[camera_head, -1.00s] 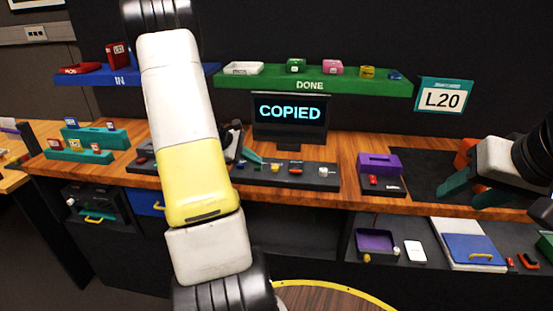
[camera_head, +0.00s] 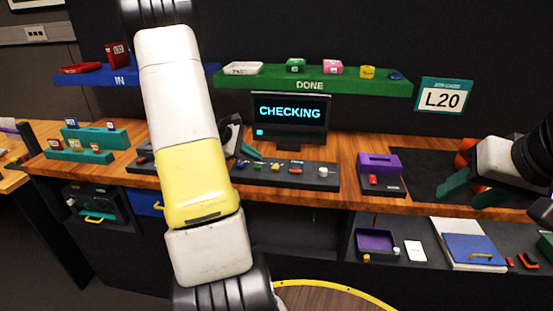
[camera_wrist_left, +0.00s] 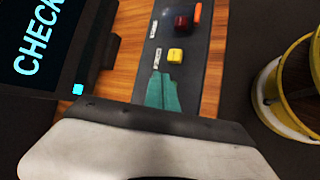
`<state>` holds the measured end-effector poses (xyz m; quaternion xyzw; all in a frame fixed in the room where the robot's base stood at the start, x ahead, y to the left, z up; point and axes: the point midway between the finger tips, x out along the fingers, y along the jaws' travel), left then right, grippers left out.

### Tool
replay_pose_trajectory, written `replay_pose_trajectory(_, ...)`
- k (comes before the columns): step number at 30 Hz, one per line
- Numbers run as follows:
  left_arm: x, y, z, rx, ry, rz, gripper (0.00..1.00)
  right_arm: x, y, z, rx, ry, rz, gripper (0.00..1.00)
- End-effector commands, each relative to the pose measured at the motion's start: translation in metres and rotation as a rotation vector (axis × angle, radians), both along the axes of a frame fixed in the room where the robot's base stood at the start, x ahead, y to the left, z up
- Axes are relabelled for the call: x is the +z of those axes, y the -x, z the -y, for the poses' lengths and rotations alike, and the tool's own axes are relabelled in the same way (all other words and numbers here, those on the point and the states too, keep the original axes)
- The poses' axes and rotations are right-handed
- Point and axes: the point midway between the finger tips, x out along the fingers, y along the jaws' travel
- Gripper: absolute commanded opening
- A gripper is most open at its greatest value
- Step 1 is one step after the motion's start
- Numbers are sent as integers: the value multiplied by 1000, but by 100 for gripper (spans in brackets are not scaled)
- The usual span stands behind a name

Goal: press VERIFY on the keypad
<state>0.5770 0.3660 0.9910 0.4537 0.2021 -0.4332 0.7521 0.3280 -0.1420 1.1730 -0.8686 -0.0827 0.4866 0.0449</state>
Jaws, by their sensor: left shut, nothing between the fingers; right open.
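The keypad is a dark panel (camera_head: 310,178) with several coloured buttons on the wooden desk, below a monitor (camera_head: 290,115) reading CHECKING with a small cyan square. My left gripper (camera_head: 255,154) is shut and empty, its teal fingertips over the left part of the panel. In the left wrist view its fingertips (camera_wrist_left: 162,88) point at the panel beside a small white label. A yellow button (camera_wrist_left: 175,55) and a dark red button (camera_wrist_left: 183,22) lie beyond them. I cannot read the labels, so I cannot tell which button is VERIFY. My right gripper (camera_head: 472,190) is open and empty at the right.
A purple holder (camera_head: 379,164) stands right of the keypad. A green DONE shelf (camera_head: 345,84) and a blue IN shelf (camera_head: 95,79) hang above. My left arm hides part of the desk. Below are a purple tray (camera_head: 376,241) and a blue folder (camera_head: 472,249).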

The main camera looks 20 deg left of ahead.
Motion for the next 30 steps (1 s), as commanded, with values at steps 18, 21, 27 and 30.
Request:
replay_pose_trajectory(18,37,-1,0,0,-1,3,0,0,0,0,0,0,0,46)
replay_pose_trajectory(21,44,0,0,-1,0,2,0,0,0,0,0,0,0,46)
replay_pose_trajectory(27,50,0,0,0,0,0,0,0,0,0,0,0,0,46)
replay_pose_trajectory(30,50,0,0,-1,1,0,0,0,0,0,0,0,0,46)
